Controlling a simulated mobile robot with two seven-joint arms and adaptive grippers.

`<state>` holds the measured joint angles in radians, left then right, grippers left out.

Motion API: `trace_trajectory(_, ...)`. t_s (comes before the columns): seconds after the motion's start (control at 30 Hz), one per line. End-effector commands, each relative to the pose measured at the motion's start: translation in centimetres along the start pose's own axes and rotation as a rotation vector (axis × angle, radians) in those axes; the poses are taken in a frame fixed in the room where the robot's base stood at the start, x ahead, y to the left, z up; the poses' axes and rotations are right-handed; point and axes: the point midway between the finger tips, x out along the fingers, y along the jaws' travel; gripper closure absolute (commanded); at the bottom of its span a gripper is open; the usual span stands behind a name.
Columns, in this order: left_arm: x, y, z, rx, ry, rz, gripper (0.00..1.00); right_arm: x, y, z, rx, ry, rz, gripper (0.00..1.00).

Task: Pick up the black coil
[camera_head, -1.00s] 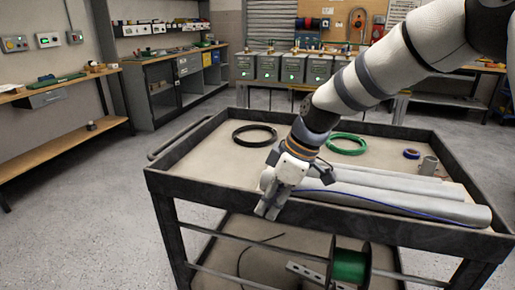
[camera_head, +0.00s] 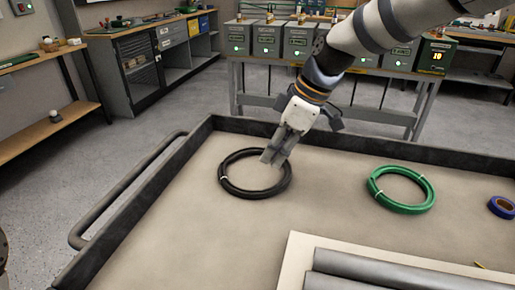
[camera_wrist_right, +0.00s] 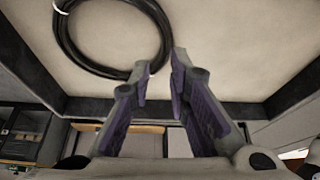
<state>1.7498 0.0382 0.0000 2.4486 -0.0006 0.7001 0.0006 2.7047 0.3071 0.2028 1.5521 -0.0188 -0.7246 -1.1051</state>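The black coil (camera_head: 233,188) lies flat on the cart's top tray in the head view, with pale ties around it. It also shows at the upper left of the right wrist view (camera_wrist_right: 68,40). My right gripper (camera_head: 270,160) is over the coil's far right side in the head view. I cannot tell whether that finger touches the coil. My left gripper is not in view.
The cart tray (camera_head: 170,235) has a raised dark rim. A green coil (camera_head: 401,208) and a blue tape roll (camera_head: 502,207) lie to the right. Grey pipes (camera_head: 380,275) lie on a pale board at the front. Several green-lit boxes (camera_head: 265,40) stand on a bench behind.

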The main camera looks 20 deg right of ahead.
Motion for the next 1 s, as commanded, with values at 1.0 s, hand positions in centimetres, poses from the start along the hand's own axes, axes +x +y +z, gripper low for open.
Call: trace_trajectory(1.0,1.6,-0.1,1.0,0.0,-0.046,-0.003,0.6,12.1,-0.4,-1.1,-0.001,0.0,0.001,0.83)
